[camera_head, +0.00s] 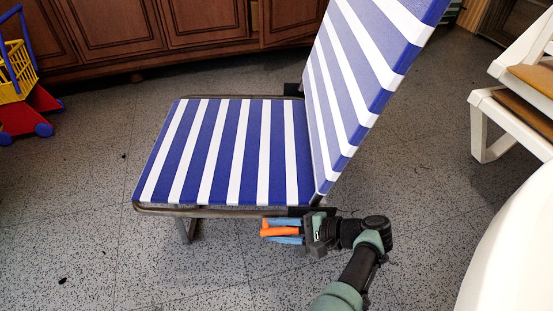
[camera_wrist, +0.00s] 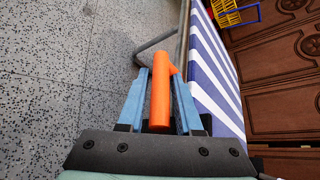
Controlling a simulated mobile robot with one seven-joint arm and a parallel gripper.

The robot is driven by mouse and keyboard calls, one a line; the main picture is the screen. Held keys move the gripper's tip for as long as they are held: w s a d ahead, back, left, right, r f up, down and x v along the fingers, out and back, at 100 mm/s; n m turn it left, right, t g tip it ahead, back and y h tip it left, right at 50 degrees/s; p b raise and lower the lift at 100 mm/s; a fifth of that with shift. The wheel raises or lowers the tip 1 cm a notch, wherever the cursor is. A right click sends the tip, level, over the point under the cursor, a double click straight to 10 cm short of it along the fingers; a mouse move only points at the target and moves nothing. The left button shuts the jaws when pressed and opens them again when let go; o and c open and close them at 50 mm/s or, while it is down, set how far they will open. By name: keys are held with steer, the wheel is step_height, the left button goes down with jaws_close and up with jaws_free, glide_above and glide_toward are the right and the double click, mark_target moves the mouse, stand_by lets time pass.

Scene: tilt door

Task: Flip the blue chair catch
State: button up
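The chair (camera_head: 228,150) has a blue-and-white striped seat and a raised striped backrest. An orange catch (camera_head: 281,233) shows low at the chair's near side, below the joint of seat and backrest. My gripper (camera_head: 268,231) is there, with its blue fingers apart on either side of the catch. Where the catch joins the chair is hidden.
A grey metal tube frame (camera_head: 165,211) runs around the seat. Brown wooden cabinets (camera_head: 120,30) stand behind. A toy cart (camera_head: 25,95) is at the far left, and white furniture (camera_head: 490,125) is at the right. The speckled floor in front is mostly clear.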

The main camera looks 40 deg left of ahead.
steer(key=b+v, duration=0.1)
steer(key=v, duration=1.2)
steer(key=shift+b, duration=0.4)
steer(key=shift+s, duration=0.1)
